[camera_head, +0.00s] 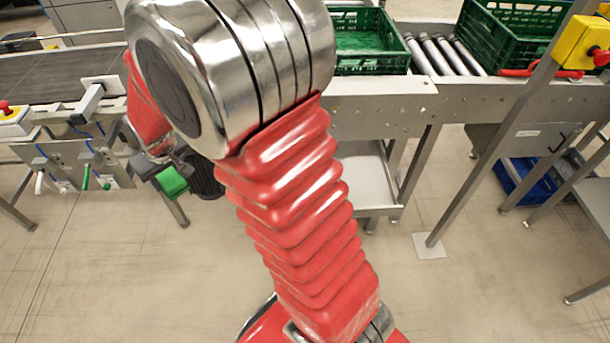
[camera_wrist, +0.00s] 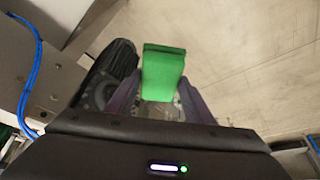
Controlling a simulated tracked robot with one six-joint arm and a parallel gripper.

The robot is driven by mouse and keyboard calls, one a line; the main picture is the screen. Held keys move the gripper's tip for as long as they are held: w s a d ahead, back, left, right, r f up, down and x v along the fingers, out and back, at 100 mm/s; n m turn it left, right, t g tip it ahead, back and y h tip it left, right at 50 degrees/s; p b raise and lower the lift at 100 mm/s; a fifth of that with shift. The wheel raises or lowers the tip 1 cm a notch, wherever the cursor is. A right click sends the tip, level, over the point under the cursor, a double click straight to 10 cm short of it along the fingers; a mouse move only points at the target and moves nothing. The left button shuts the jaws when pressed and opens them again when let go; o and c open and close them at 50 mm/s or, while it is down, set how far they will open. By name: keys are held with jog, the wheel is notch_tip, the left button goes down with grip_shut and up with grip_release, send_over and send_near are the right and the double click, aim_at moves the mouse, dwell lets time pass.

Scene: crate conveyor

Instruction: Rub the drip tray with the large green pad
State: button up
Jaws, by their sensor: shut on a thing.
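A green pad (camera_head: 171,181) is in my gripper (camera_head: 160,170), low in front of the conveyor frame at left. In the wrist view the green pad (camera_wrist: 163,72) stands between the two fingers of my gripper (camera_wrist: 160,95), which is shut on it. A pale shallow tray (camera_head: 367,182), which looks like the drip tray, sits low under the conveyor to the right of my arm. My arm hides its left part. The pad is well left of the tray and apart from it.
A dark ribbed cylinder (camera_head: 205,178) is close beside the pad; it also shows in the wrist view (camera_wrist: 108,75). Green crates (camera_head: 375,65) stand on the roller conveyor (camera_head: 440,55). A slanted grey post (camera_head: 490,140) stands right of the tray. The floor in front is clear.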

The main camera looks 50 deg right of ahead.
dwell(0.3)
jog(key=s+d+f+n+y, duration=0.1)
jog(key=s+d+f+n, duration=0.2)
jog(key=d, duration=0.9)
jog(key=s+d+f+n+g+y, duration=0.1)
jog(key=s+d+f+n, duration=0.2)
jog(key=s+d+f, duration=0.5)
jog(key=s+d+f+n+y, duration=0.1)
jog(key=s+d+f+n, duration=0.2)
jog(key=d+f, duration=0.6)
jog(key=s+d, duration=0.2)
jog(key=d, duration=0.5)
jog(key=shift+s, duration=0.3)
